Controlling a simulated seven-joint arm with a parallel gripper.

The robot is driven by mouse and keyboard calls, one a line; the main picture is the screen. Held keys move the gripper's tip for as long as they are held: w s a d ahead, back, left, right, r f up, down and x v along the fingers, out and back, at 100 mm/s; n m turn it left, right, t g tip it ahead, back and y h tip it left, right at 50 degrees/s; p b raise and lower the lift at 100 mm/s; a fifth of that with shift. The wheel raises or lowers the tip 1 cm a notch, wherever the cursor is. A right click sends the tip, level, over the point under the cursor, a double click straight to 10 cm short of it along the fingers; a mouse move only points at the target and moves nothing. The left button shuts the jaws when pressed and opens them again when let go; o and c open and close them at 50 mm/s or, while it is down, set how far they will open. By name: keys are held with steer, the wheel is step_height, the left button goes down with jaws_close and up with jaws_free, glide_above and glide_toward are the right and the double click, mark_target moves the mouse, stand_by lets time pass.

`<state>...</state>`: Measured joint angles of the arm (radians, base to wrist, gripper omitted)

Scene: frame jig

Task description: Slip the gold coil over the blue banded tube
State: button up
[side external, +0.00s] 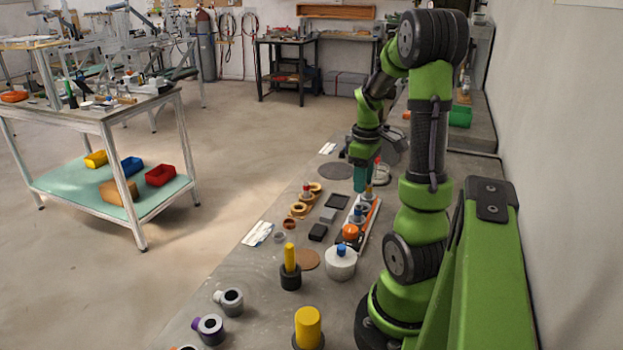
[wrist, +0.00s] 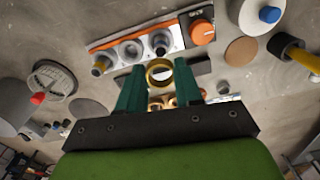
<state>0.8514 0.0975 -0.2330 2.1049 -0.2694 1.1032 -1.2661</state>
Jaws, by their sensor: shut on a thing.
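My gripper (wrist: 160,68) has teal fingers shut on a gold coil (wrist: 149,73), a ring held between the fingertips with its opening showing. In the side view my gripper (side external: 361,178) points down over the far part of the frame jig (side external: 372,222), and the coil is not clear there. In the wrist view the pale jig (wrist: 112,45) lies just beyond the coil, with several grey posts in a row. A tube at the jig's far end in the side view (side external: 368,193) seems to have a blue band. The coil appears apart from the posts.
An orange knob (wrist: 202,32) sits at one end of the jig. A white pot with a blue knob (side external: 341,262) and a yellow post (side external: 290,258) stand nearer the camera. Gold rings (side external: 297,210) and dark blocks (side external: 318,232) lie left of the jig.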

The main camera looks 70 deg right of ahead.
mark_target(360, 207)
steer(key=shift+f, duration=2.3)
steer(key=shift+f, duration=0.1)
steer(key=shift+f, duration=2.2)
steer(key=o, duration=1.3)
steer(key=shift+r, duration=0.15)
steer(key=shift+r, duration=0.6)
